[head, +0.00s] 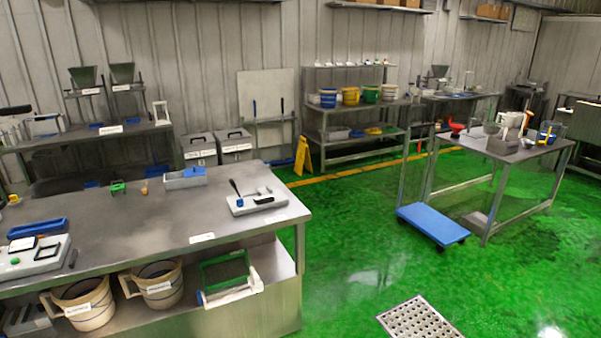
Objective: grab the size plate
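I cannot tell for sure which thing is the size plate. On the near steel table (140,227), a light board (257,201) with a dark-handled tool and small dark parts lies at the right end. A pale block (35,258) with a dark-framed white piece and a green knob lies at the left end. A grey tray with blue parts (184,178) stands at the back edge. Small writing on the labels is unreadable. Neither of my grippers is in view.
Labelled buckets (82,301) and a green-framed tray (224,273) sit on the lower shelf. A blue trolley (432,224) stands by the right bench (500,148). A yellow floor sign (303,157) stands behind. A perforated metal grate (420,318) lies on the open green floor.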

